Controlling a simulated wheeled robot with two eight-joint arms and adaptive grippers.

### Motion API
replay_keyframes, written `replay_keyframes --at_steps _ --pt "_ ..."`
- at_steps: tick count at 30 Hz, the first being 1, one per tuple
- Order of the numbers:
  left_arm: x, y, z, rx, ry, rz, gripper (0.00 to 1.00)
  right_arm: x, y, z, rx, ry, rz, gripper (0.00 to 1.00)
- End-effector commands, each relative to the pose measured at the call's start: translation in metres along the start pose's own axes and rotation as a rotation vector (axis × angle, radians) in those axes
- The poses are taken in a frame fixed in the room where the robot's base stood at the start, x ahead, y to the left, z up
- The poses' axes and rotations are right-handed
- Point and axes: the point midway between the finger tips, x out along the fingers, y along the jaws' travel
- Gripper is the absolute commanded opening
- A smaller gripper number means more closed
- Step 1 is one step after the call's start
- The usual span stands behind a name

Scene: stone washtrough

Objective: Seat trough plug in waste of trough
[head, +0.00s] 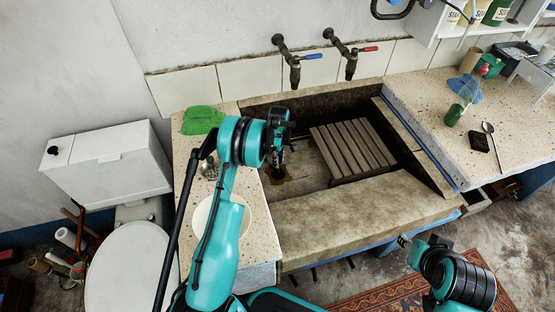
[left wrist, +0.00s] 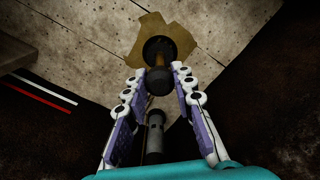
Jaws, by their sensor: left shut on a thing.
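The stone trough (head: 350,205) lies below two wall taps. My left gripper (head: 279,158) points down into its left end, over a brown-stained patch. In the left wrist view its fingers (left wrist: 160,84) are closed around a dark plug (left wrist: 158,82), gripped near the fingertips. Just beyond the plug is a dark round shape (left wrist: 159,46) inside the brown stain, where the waste lies. The plug overlaps it, so I cannot tell whether they touch. My right gripper (head: 406,243) is outside the trough at the lower right; its jaws are too small to judge.
A slatted wooden rack (head: 353,148) fills the trough's right part. Taps (head: 296,66) stand over the back edge. A green cloth (head: 202,120) and a white bowl (head: 222,217) are on the left counter. The right counter holds a bottle (head: 455,112) and a spoon (head: 492,140).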

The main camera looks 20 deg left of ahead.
Motion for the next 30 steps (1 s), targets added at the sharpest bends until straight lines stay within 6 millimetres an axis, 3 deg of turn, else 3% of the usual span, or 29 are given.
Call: replay_keyframes --at_steps 29,30 --pt "0.015 0.000 0.000 0.000 0.000 0.000 0.00 0.000 0.000 0.000 0.000 0.000 0.000 0.40" --pt "0.015 0.000 0.000 0.000 0.000 0.000 0.33 0.000 0.000 0.000 0.000 0.000 0.000 0.40"
